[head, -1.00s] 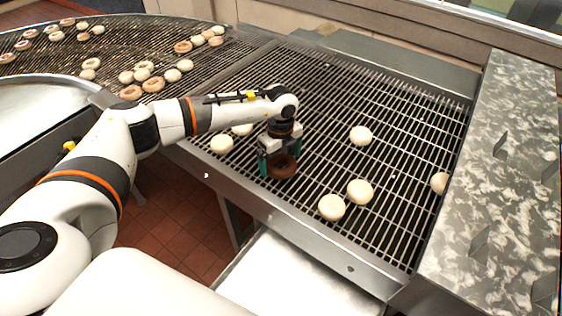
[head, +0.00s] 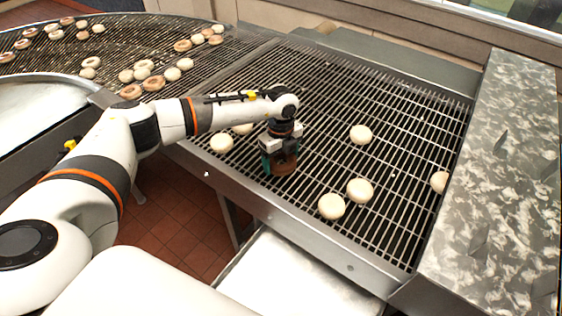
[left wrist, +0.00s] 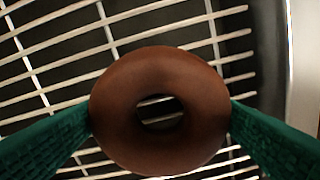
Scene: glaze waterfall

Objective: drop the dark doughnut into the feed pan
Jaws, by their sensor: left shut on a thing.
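The dark doughnut (head: 286,168) is brown and ring-shaped. My left gripper (head: 278,164) points down over the wire grate and is shut on it. In the left wrist view the doughnut (left wrist: 117,82) sits between the two green fingers, which touch its opposite sides, and bars show through its hole. I cannot tell exactly how far it is above the grate. A pale metal pan (head: 290,280), likely the feed pan, lies below the grate's front edge, to the right of the gripper and nearer me. My right gripper is not in view.
Pale doughnuts lie on the wire grate (head: 405,165), including one left of the gripper (head: 221,143) and a pair to its right (head: 332,206). A raised metal rail (head: 290,222) edges the grate. A curved conveyor (head: 215,75) at the back left carries several doughnuts.

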